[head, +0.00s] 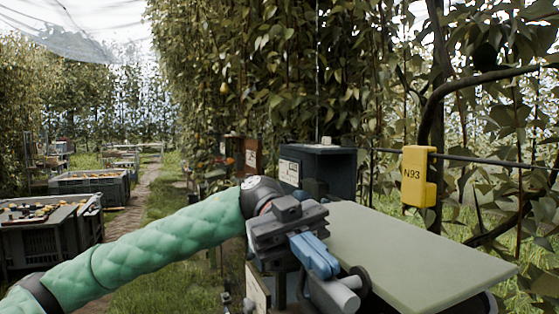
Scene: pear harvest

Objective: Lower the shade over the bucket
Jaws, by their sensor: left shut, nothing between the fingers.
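A flat, pale green panel, which looks like the shade (425,258), lies nearly level at the lower right. My left gripper (316,256), with blue fingers, is at the panel's left edge. Its fingers are shut with nothing between them. I cannot tell whether they touch the panel. A grey cylinder (340,292) with a dark disc is just below the fingers. My right gripper is out of view.
A dark box (318,168) with a label stands behind the gripper. Leafy trees rise behind. Crates of fruit (50,228) stand at the left, beside a grassy path (130,215).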

